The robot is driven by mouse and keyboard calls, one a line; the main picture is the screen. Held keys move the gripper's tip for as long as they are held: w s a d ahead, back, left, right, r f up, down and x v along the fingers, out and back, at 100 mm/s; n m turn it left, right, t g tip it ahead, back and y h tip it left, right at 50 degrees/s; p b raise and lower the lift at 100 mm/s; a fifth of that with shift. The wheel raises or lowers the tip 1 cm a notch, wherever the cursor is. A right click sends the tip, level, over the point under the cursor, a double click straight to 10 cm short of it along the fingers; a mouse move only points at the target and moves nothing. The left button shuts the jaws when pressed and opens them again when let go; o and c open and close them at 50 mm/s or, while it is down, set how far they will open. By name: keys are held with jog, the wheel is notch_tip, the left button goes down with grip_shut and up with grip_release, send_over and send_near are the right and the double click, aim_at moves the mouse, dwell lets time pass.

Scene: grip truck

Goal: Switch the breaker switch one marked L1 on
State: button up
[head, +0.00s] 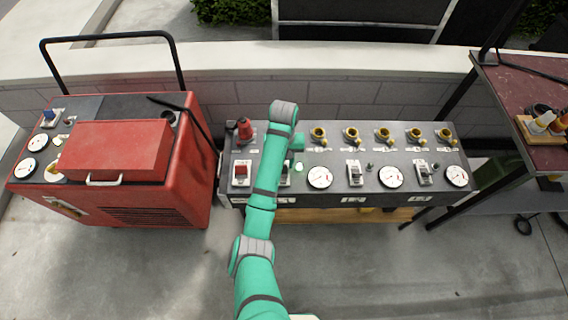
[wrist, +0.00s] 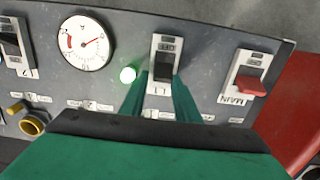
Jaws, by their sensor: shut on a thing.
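The L1 breaker switch (wrist: 164,64) has a pale plate and a dark lever, and its label reads upside down in the wrist view. My gripper (wrist: 161,90) is at this switch, with one green finger on each side of its lower part, shut on it. The fingers and green hand hide part of the switch and the panel below. A green lamp (wrist: 128,74) beside the switch is lit. In the head view my arm covers most of L1, and the lit lamp (head: 299,168) shows just right of the arm.
The MAIN switch (wrist: 250,85) with a red handle is beside L1. A dial gauge (wrist: 84,43) and the L2 switch (wrist: 15,44) are on the other side. Yellow sockets (head: 384,134) line the panel's back. A red machine (head: 117,150) stands left; a cart (head: 520,95) stands right.

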jog(key=shift+s+d+f+g, duration=0.1)
jog(key=shift+s+f+g, duration=0.1)
jog(key=shift+g, duration=0.1)
jog(key=shift+c, duration=0.7)
jog(key=shift+s+f, duration=0.15)
jog(key=shift+s, duration=0.1)
jog(key=o, duration=1.1)
jog(key=shift+c, duration=0.2)
jog(key=shift+w, duration=0.1)
jog(key=shift+a+r, duration=0.2)
jog(key=shift+a, duration=0.05)
jog(key=shift+w+r, duration=0.1)
jog(key=shift+r, duration=0.15)
notch_tip(320, 180, up, 10)
jog(key=shift+w, duration=0.45)
